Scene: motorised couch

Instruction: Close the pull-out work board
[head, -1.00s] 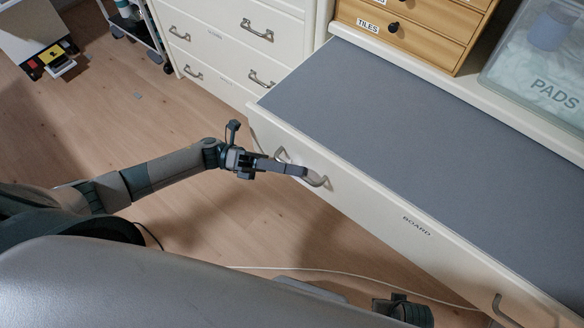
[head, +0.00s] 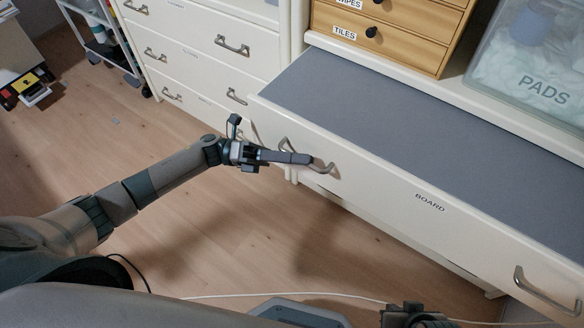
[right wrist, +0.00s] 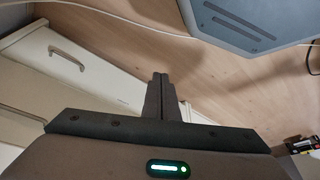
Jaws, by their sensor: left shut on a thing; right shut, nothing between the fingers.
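The pull-out work board (head: 400,125) has a grey top and a cream front marked BOARD. It sticks out from the cream cabinet with a wide strip of grey top showing. Its front has a left metal handle (head: 325,168) and a right metal handle (head: 541,296). My left gripper (head: 303,159) is shut on the left handle. My right gripper (head: 406,314) shows at the bottom edge of the head view, apart from the board. In the right wrist view its fingers (right wrist: 160,82) are together and empty, with a cream front and handle (right wrist: 66,58) to the left.
A wooden drawer box (head: 385,35) marked TILES and a clear bin (head: 530,75) marked PADS stand on the cabinet behind the board. Cream drawers (head: 205,70) stand to the left. A white cable (head: 240,296) lies on the floor. Wooden floor below the board is mostly clear.

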